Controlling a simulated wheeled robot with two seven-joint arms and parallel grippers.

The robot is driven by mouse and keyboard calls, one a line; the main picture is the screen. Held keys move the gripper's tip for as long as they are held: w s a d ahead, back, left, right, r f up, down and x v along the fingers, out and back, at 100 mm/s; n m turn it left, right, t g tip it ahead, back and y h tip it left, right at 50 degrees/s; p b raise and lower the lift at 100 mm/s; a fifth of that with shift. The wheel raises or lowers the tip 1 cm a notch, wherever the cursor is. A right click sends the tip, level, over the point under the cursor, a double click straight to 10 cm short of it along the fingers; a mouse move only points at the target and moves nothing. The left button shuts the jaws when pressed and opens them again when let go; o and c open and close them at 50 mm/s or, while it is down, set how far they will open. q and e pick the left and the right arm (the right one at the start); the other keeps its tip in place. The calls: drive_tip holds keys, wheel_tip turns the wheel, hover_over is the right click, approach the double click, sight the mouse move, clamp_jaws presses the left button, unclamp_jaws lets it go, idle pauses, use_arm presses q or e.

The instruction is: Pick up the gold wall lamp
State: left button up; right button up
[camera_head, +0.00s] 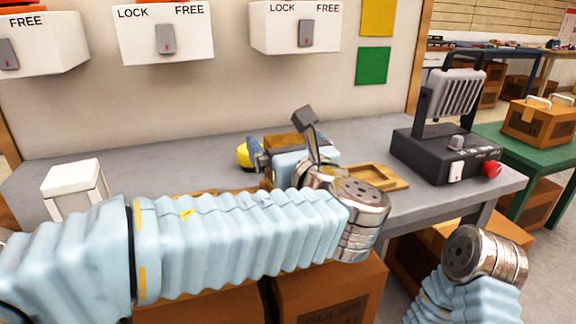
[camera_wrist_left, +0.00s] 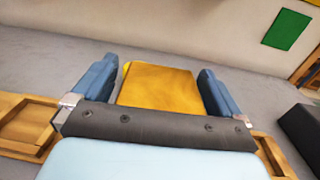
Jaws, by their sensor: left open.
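The gold wall lamp (camera_wrist_left: 158,88) appears in the left wrist view as a gold, block-like shape lying between the two blue fingers of my left gripper (camera_wrist_left: 156,76). The fingers are apart, with a gap visible on each side of it. In the head view, a brownish-gold top (camera_head: 291,141) shows at my left gripper (camera_head: 288,152), over the grey table; the arm hides much of it. A yellow rounded part (camera_head: 243,156) shows just left of the gripper. I cannot tell whether it belongs to the lamp. My right gripper is out of view; only part of the right arm shows.
A wooden tray (camera_head: 378,178) lies right of the gripper on the grey table (camera_head: 140,152). A black device with a lamp head (camera_head: 435,150) stands at the table's right end. A white box (camera_head: 74,186) stands at left. LOCK/FREE boxes (camera_head: 165,33) hang on the wall behind.

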use_arm(q)
drive_tip(key=shift+c, duration=0.5)
drive_tip(key=c, duration=1.1)
